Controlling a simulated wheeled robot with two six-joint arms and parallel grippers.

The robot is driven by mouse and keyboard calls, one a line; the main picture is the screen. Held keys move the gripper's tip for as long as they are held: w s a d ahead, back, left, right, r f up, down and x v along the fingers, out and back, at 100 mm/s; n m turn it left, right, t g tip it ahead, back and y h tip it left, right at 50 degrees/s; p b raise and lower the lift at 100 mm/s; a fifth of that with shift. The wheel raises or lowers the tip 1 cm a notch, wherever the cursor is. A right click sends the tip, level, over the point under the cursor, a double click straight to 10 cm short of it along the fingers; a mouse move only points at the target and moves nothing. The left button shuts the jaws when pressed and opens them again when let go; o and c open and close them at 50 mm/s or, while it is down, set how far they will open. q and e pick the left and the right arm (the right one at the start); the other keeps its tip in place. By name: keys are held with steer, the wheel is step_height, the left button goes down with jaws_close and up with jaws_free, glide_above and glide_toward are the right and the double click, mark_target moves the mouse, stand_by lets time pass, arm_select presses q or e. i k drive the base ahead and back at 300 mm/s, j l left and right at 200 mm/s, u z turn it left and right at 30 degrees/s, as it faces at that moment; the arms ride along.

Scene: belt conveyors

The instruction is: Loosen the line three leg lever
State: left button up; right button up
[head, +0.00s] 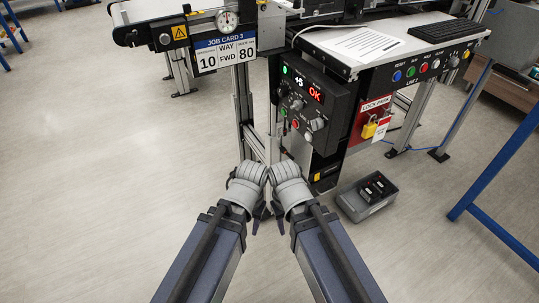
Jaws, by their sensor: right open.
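The line three conveyor carries a card reading JOB CARD 3 (225,52), with 10, WAY FWD and 80 on it. A metal leg (241,105) stands below that card, and its lower part runs down behind my wrists. I cannot make out a leg lever for certain; it may be small or hidden there. My left gripper (258,214) and right gripper (279,216) are side by side at the lower middle, short of the leg in the picture. The right one is open and looks empty. The left one's fingers are mostly hidden by its wrist.
A black control box (306,107) with knobs and an OK display is right of the leg. A lock park (375,118) with a yellow padlock hangs further right. The left floor is clear.

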mark_target(283, 150)
steer(key=l+u, duration=0.2)
steer(key=u, duration=0.3)
steer(key=l+u, duration=0.2)
steer(key=u, duration=0.25)
steer(key=k+l+u, duration=0.15)
steer(key=u, duration=0.35)
steer(key=k+l+u, duration=0.55)
steer(key=k+l, duration=0.5)
